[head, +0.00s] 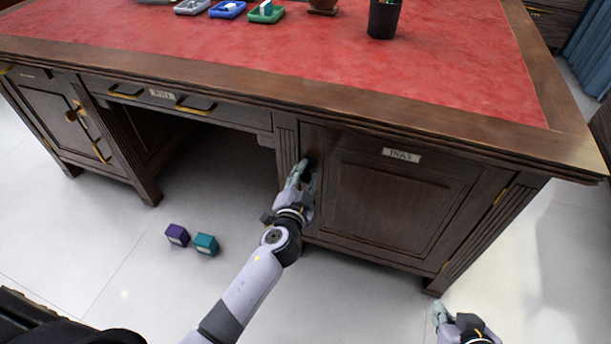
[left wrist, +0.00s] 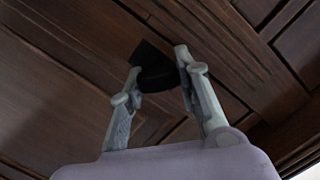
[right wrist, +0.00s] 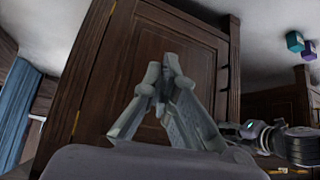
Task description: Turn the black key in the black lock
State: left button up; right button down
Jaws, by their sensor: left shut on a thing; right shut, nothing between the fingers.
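The black lock (head: 311,161) sits at the upper left edge of the cabinet door labelled INKS (head: 395,200). My left gripper (head: 299,172) is at the lock, its fingers shut on the black key. In the left wrist view the fingers (left wrist: 160,84) pinch the sides of the black key (left wrist: 159,80), with the dark lock plate (left wrist: 148,55) behind it. The gripper hides most of the key in the head view, so its turn angle cannot be told. My right gripper (head: 440,312) is low at the right, away from the desk; the right wrist view shows its fingertips (right wrist: 161,75) together and empty.
The desk top (head: 300,45) overhangs just above the lock. The left cabinet (head: 65,120) has brass fittings. A purple box (head: 177,235) and a teal box (head: 205,244) lie on the floor left of my left arm. Open floor surrounds my right gripper.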

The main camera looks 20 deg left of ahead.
pick_arm(q)
jog(key=shift+m, duration=0.5)
pick_arm(e)
jog(key=shift+w+a+r+t, duration=0.15)
jog(key=shift+w+r+t, duration=0.2)
jog(key=shift+w, duration=0.25)
jog(key=shift+w+a+r+t, duration=0.15)
jog(key=shift+w+r+t, duration=0.1)
jog(key=shift+w+r, duration=0.25)
jog(key=shift+f, duration=0.2)
pick_arm(q)
jog(key=shift+m+b, duration=0.45)
jog(key=shift+m, duration=0.65)
jog(key=shift+m+t+y+b, duration=0.3)
jog(key=shift+b, duration=0.05)
pick_arm(e)
jog(key=w+a+r+t+y, duration=0.1)
jog(key=w+a+r+t, duration=0.1)
jog(key=w+r+t, duration=0.1)
jog(key=shift+w+r, duration=0.55)
jog(key=shift+r, duration=0.1)
